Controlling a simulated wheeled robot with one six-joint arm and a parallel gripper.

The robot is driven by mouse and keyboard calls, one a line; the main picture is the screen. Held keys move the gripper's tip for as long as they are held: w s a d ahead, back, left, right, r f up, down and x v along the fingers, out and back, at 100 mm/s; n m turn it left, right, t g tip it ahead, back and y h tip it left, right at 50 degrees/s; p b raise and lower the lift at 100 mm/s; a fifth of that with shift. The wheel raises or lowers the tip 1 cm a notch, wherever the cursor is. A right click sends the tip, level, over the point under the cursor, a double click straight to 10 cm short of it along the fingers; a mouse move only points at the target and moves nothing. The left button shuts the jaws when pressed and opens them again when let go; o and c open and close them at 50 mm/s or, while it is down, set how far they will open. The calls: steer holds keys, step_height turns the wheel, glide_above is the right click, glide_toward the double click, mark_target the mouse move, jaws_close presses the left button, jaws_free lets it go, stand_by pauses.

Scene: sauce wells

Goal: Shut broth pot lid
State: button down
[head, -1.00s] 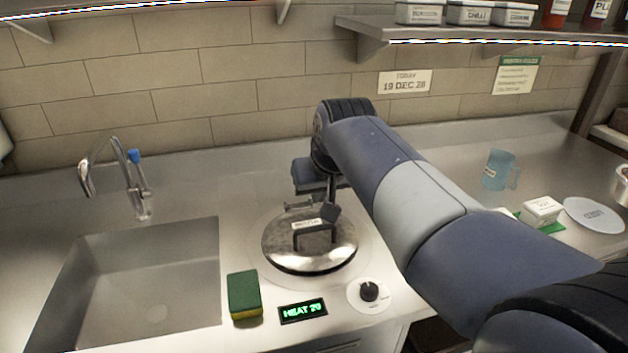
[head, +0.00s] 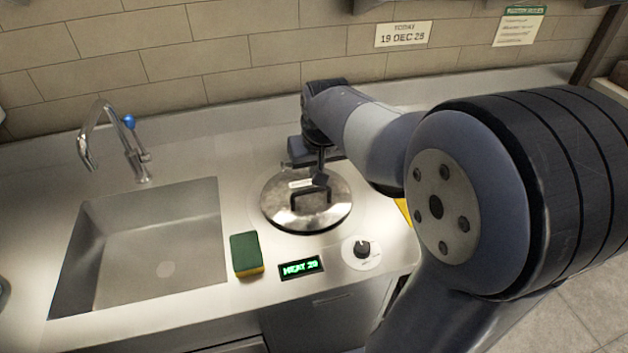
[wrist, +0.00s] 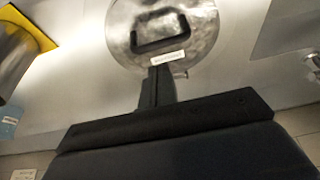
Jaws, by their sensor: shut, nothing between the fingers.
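The broth pot lid (head: 325,212) is a round shiny metal disc with a dark bar handle and a small white label. It lies flat over the pot in the counter, left of my arm. The pot itself is hidden beneath it. The lid (wrist: 190,58) also shows at the top of the wrist view. My gripper (head: 320,180) is at the lid's back edge, close to the handle, with its fingers shut and empty. In the wrist view my gripper (wrist: 157,78) reaches the lid's rim near the label; I cannot tell whether it touches.
A sink (head: 150,250) with a faucet (head: 112,140) is at left. A green and yellow sponge (head: 246,254), a heat display (head: 301,267) and a dial (head: 362,250) sit in front of the lid. A yellow-edged thing (wrist: 35,30) shows at the wrist view's left.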

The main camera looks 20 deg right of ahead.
mark_target(313, 189)
steer(key=x, duration=0.5)
steer(key=shift+s+f, duration=0.3)
steer(key=shift+f, duration=0.1)
